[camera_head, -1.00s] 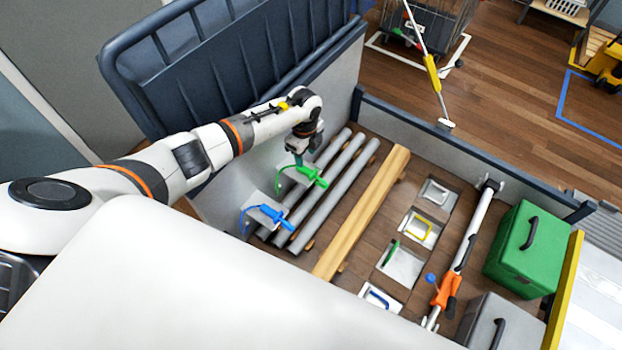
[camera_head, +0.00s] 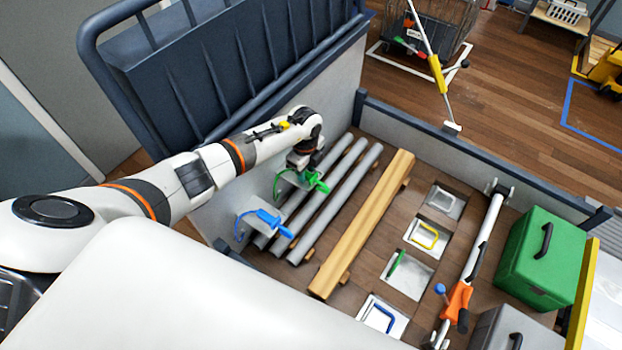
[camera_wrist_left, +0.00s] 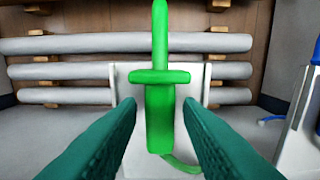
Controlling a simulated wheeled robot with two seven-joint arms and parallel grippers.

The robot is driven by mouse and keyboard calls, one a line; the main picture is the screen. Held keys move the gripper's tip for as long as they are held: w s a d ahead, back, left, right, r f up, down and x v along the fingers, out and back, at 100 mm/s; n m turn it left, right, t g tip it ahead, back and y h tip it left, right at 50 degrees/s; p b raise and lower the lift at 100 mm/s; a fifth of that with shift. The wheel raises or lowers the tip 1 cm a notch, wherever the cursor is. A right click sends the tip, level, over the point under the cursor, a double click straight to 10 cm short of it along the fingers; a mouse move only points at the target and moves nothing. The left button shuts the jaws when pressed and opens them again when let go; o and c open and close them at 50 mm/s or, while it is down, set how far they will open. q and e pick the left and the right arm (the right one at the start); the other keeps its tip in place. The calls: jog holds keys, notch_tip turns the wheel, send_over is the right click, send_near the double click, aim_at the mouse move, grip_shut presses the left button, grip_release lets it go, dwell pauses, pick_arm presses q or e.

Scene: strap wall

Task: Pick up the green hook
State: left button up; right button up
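The green hook (camera_head: 317,182) hangs at a white plate by the left wall of the truck bed-like bin, its curved loop to the left. My left gripper (camera_head: 296,168) is right over it in the head view and partly hides it. In the left wrist view the green hook (camera_wrist_left: 160,105) stands upright between the two teal fingers (camera_wrist_left: 160,125), with its crossbar just beyond their tips. Gaps show on both sides, so the gripper is open and apart from the hook. My right gripper is in neither view.
A blue hook (camera_head: 270,220) hangs just nearer than the green one. Grey pipes (camera_head: 338,205) lie beside both, then a wooden beam (camera_head: 365,225). White recesses hold small handles, including a green one (camera_head: 397,265). A green case (camera_head: 540,257) stands at the right.

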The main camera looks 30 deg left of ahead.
aim_at(306, 173)
pick_arm(q)
grip_shut()
jog(key=shift+r, duration=0.1)
notch_tip(306, 173, up, 10)
jog(key=p, duration=0.9)
